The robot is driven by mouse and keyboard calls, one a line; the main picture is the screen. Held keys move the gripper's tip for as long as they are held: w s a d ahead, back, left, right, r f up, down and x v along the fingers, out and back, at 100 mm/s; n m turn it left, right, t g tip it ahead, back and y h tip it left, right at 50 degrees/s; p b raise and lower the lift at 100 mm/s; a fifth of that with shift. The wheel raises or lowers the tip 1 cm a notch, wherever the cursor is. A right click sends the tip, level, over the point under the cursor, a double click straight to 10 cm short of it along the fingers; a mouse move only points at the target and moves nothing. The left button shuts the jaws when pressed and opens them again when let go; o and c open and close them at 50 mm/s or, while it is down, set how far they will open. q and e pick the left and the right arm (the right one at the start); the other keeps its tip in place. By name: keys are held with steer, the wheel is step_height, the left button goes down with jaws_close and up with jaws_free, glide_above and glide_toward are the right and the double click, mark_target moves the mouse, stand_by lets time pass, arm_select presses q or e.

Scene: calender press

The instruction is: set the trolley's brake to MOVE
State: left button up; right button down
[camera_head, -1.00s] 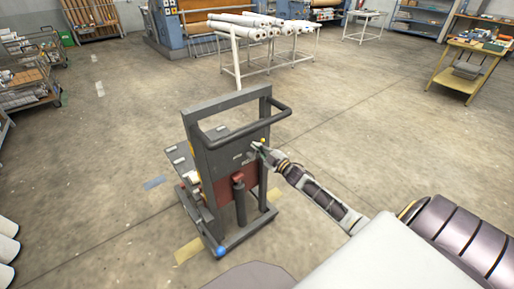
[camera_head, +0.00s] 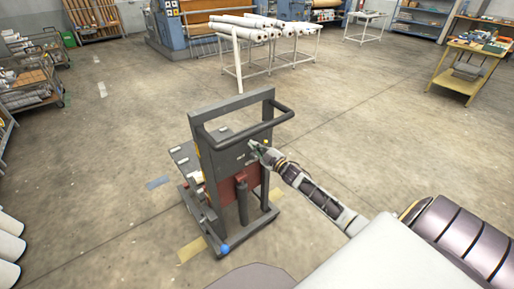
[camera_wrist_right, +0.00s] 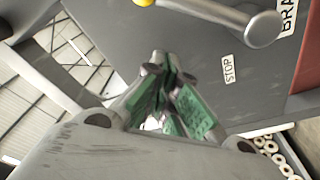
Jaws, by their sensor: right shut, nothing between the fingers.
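The grey trolley (camera_head: 222,160) stands upright in the middle of the head view, with a handle bar (camera_head: 250,128) and a dark upright panel. In the right wrist view, the panel (camera_wrist_right: 205,45) carries a grey brake lever (camera_wrist_right: 215,14) with a round hub and a yellow knob (camera_wrist_right: 145,2). The lever lies above a STOP label (camera_wrist_right: 229,69); a BRAKE label is partly cut off. My right gripper (camera_head: 253,147) is shut and empty at the panel, close to the yellow knob. Its green-padded fingers (camera_wrist_right: 168,66) point at the panel, below the lever; contact is unclear. My left gripper is out of view.
A white rack with rolls (camera_head: 250,30) stands behind the trolley. Loaded carts (camera_head: 30,80) stand at the left, a yellow table (camera_head: 465,70) at the back right. White rolls (camera_head: 10,240) lie at the lower left. The floor around the trolley is mostly clear.

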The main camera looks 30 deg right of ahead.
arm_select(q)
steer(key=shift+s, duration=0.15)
arm_select(e)
steer(key=s+d, duration=0.1)
steer(key=s, duration=0.8)
steer(key=shift+s+d+f, duration=0.35)
steer(key=shift+d+f, duration=0.05)
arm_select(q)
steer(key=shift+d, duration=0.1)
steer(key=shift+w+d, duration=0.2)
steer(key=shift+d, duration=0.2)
